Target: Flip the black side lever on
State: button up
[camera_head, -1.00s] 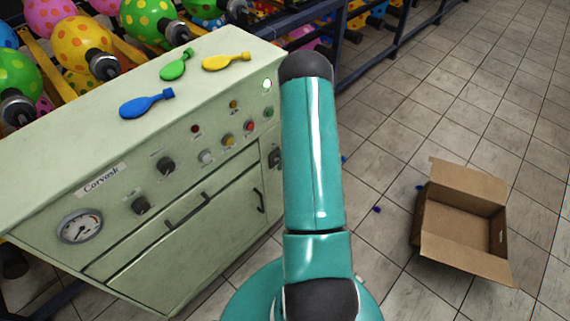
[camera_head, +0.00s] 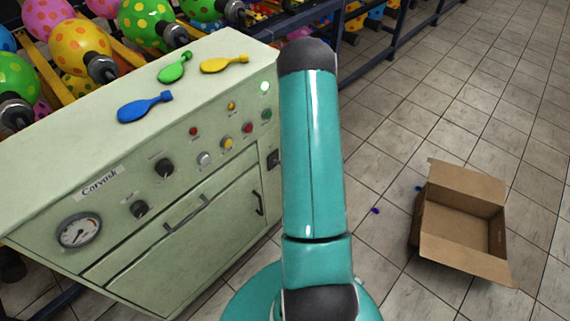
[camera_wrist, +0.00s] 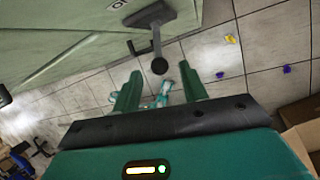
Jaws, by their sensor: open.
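The black side lever (camera_wrist: 156,42) sticks out from the side of the pale green cabinet in the wrist view, with a grey shaft ending in a round black knob (camera_wrist: 160,66). Its dark mount (camera_head: 273,159) shows partly in the head view beside my arm. My gripper (camera_wrist: 160,72) is open, with its two green fingers apart. The knob appears in the gap between the fingertips, with nothing gripped. I cannot tell whether a finger touches it. The head view hides my gripper behind my teal arm.
An open cardboard box (camera_head: 462,222) stands right on the tiled floor. Racks of balloons stand behind.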

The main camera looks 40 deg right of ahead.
jog(key=v, duration=0.7)
jog(key=shift+r, duration=0.4)
jog(key=shift+d, duration=0.1)
jog(key=w+a+r+n, duration=0.3)
jog(key=a+r+n, duration=1.4)
jog(key=a+r, duration=0.55)
jog(key=s+a+r+n+t+h, duration=0.1)
jog(key=s+a+r+n+h, duration=0.1)
jog(key=s+a+r+n, duration=0.9)
jog(key=shift+s+a+n+t, duration=0.3)
jog(key=shift+s+a+n, duration=2.05)
jog(key=shift+n, duration=2.35)
